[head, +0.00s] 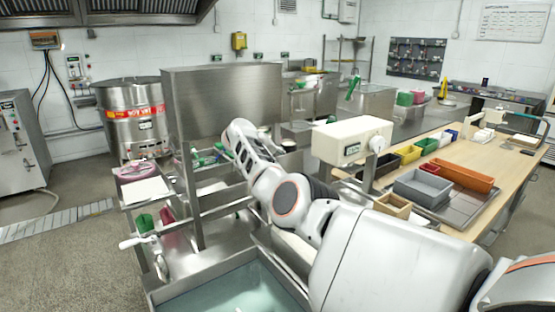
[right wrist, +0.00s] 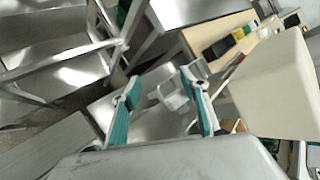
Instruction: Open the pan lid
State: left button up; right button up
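I cannot clearly make out the pan lid. A large round steel vat (head: 135,115) with a red label band stands at the back left in the head view, its top seen at a low angle. My right arm reaches from the lower right to the middle of the head view, ending near a steel frame. The right wrist view shows my right gripper (right wrist: 159,78) open, its two teal-padded fingers apart. A small grey metal piece (right wrist: 172,97) shows between the fingers, beyond them; nothing is visibly held. My left gripper is out of view.
A tall steel panel (head: 222,105) stands behind my right arm. A steel basin with bluish contents (head: 235,288) is in front. A cream box-shaped unit (head: 345,141) stands right of the arm. A wooden table (head: 485,165) with bins is at right. Floor is free at left.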

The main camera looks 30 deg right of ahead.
jog(key=shift+d, duration=0.2)
dwell(0.4)
notch_tip(320, 180, up, 10)
dwell(0.6)
dwell(0.5)
